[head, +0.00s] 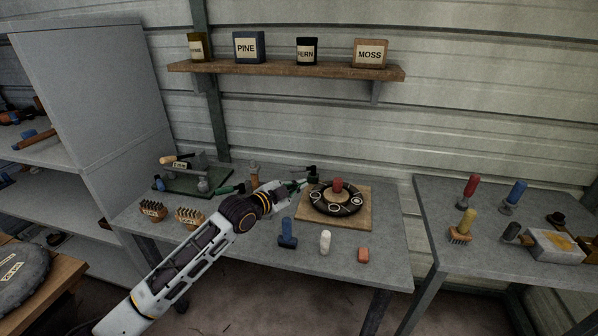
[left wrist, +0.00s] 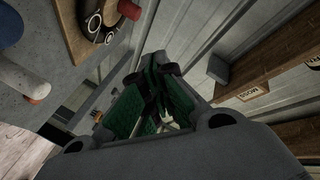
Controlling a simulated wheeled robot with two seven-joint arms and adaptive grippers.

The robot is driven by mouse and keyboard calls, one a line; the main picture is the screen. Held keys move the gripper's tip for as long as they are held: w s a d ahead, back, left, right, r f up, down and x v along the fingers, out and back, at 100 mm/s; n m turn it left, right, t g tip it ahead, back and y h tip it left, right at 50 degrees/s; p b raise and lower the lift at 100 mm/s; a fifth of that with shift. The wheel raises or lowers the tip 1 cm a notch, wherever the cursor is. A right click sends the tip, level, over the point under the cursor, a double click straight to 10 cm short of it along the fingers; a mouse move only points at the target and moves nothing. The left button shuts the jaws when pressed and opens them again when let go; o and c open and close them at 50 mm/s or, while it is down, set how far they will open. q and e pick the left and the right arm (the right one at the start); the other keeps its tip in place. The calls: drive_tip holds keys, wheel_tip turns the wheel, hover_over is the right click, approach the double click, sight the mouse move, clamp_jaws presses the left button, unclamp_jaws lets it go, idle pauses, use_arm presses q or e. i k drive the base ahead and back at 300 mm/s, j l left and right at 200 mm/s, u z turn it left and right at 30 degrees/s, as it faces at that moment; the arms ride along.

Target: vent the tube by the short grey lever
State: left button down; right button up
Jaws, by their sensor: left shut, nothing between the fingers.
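A black ring-shaped tube (head: 351,208) with pale round marks lies on a wooden board (head: 363,222) on the grey bench. The tube also shows at the top left of the left wrist view (left wrist: 92,27). My left gripper (head: 302,184) is shut and empty, just left of the tube at its far-left edge. A small black fitting (head: 312,171) stands right behind the fingertips; whether they touch cannot be told. I cannot make out the short grey lever for certain. My right gripper is out of view.
A green-based stand (head: 184,184) and brushes (head: 188,215) are at the bench's left. A shelf (head: 290,71) with labelled boxes hangs behind.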

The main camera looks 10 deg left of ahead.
sight(298, 169)
drive_tip(key=i+l, duration=0.55)
drive_tip(key=l, duration=0.3)
drive_tip(key=i+l, duration=0.3)
drive_tip(key=l, duration=0.1)
